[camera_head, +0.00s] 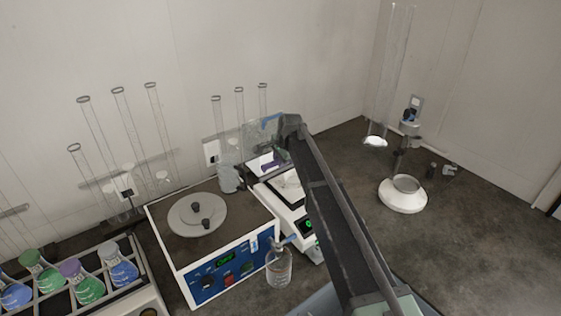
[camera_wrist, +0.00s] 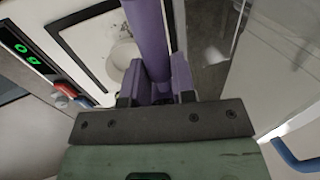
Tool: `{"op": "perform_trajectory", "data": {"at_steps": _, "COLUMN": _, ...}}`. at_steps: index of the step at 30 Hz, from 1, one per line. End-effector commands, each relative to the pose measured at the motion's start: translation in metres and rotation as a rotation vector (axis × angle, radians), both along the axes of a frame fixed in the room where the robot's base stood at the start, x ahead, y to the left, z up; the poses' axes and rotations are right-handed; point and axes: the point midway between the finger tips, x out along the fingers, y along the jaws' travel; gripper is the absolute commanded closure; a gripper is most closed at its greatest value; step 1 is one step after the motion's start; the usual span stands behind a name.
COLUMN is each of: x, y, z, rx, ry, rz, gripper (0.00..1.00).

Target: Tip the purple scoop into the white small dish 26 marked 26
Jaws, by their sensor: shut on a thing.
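My gripper (camera_wrist: 158,88) is shut on the purple scoop (camera_wrist: 147,35), whose handle runs up and away from the jaws in the wrist view. A small white round dish (camera_wrist: 123,53) sits on the balance pan beyond the jaws, partly hidden behind the scoop. No number can be read on it. A few dark specks show near the dish's far side. The scoop's bowl end is out of the wrist view. In the head view a bit of purple, likely the scoop (camera_head: 269,165), shows beside my arm, which hides the dish.
The balance (camera_wrist: 78,40) shows a green reading near 0 g, with clear glass panels (camera_wrist: 262,55) close at the right. A white funnel-shaped base (camera_head: 402,198) stands right.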

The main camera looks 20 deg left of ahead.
Motion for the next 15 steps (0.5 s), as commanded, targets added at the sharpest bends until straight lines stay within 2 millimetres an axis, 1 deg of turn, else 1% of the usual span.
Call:
{"op": "perform_trajectory", "data": {"at_steps": 1, "x": -0.0068, "y": -0.0064, "z": -0.0078, "rx": 0.09, "ry": -0.056, "rz": -0.002, "gripper": 0.94}}
{"op": "perform_trajectory", "data": {"at_steps": 6, "x": -0.0051, "y": -0.0055, "z": -0.0064, "rx": 0.313, "ry": -0.197, "rz": -0.001, "gripper": 0.94}}
{"op": "perform_trajectory", "data": {"at_steps": 15, "x": -0.0053, "y": -0.0076, "z": -0.0071, "rx": 0.569, "ry": -0.36, "rz": -0.001, "gripper": 0.94}}
